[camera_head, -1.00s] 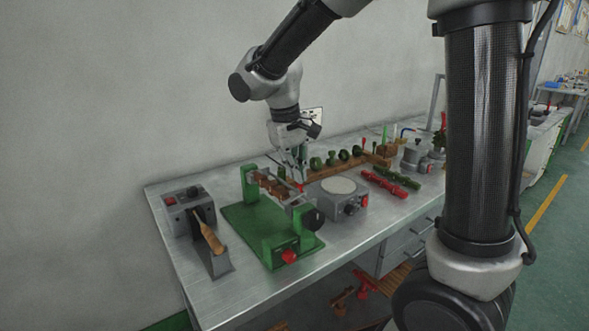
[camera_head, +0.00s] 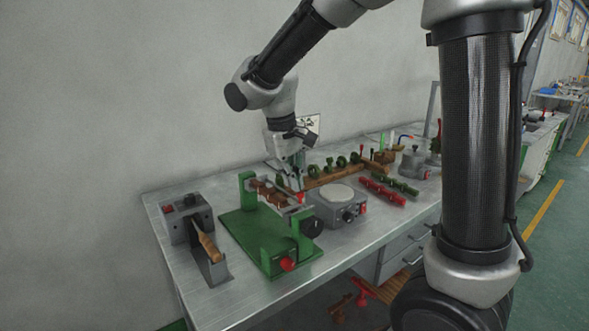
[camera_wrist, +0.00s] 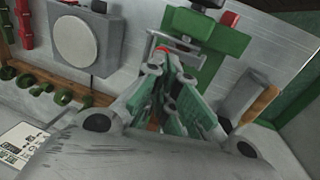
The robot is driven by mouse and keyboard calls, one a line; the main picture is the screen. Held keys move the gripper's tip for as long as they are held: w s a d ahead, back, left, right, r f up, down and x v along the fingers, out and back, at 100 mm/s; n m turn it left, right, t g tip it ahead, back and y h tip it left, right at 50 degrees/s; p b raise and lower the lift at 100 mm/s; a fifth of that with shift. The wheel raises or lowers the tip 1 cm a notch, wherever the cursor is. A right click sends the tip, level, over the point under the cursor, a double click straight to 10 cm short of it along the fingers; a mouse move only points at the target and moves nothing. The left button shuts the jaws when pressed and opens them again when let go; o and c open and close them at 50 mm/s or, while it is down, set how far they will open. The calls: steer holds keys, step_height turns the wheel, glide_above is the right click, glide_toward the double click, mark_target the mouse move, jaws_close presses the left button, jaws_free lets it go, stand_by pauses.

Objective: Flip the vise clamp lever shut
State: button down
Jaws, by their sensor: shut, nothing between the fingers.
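The green vise (camera_head: 240,227) stands on the bench, with brown blocks (camera_head: 268,192) held along its upper part. It also shows at the top of the wrist view (camera_wrist: 222,42). A small red lever tip (camera_head: 300,198) sits at the vise's back right side. It also shows in the wrist view (camera_wrist: 172,48), just beyond my fingertips. My gripper (camera_head: 297,184) is shut and empty, pointing down right above the lever tip. It also shows in the wrist view (camera_wrist: 170,76). I cannot tell whether it touches the lever, since the fingers partly hide it.
A grey round-topped plate unit (camera_head: 337,193) stands close at the right of the vise. A grey stand with a wooden-handled tool (camera_head: 208,245) is at the left. A wooden rack with green pieces (camera_head: 335,174) lies behind. The front left bench top is bare.

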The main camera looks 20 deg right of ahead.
step_height(320, 180, up, 14)
steer(key=n, duration=0.1)
glide_above(294, 206)
step_height(294, 206, down, 4)
steer(key=s+d+f+m+t+y, duration=0.1)
steer(key=s+d+f+m+t, duration=0.1)
steer(key=s+d, duration=0.5)
steer(key=s+d+f+m+t+y, duration=0.1)
steer(key=s+d+f+m, duration=0.1)
steer(key=s+d, duration=0.6)
steer(key=s, duration=0.4)
steer(key=shift+s+m+t, duration=0.25)
steer(key=shift+m+t, duration=0.05)
steer(key=shift+t, duration=0.1)
stand_by(0.3)
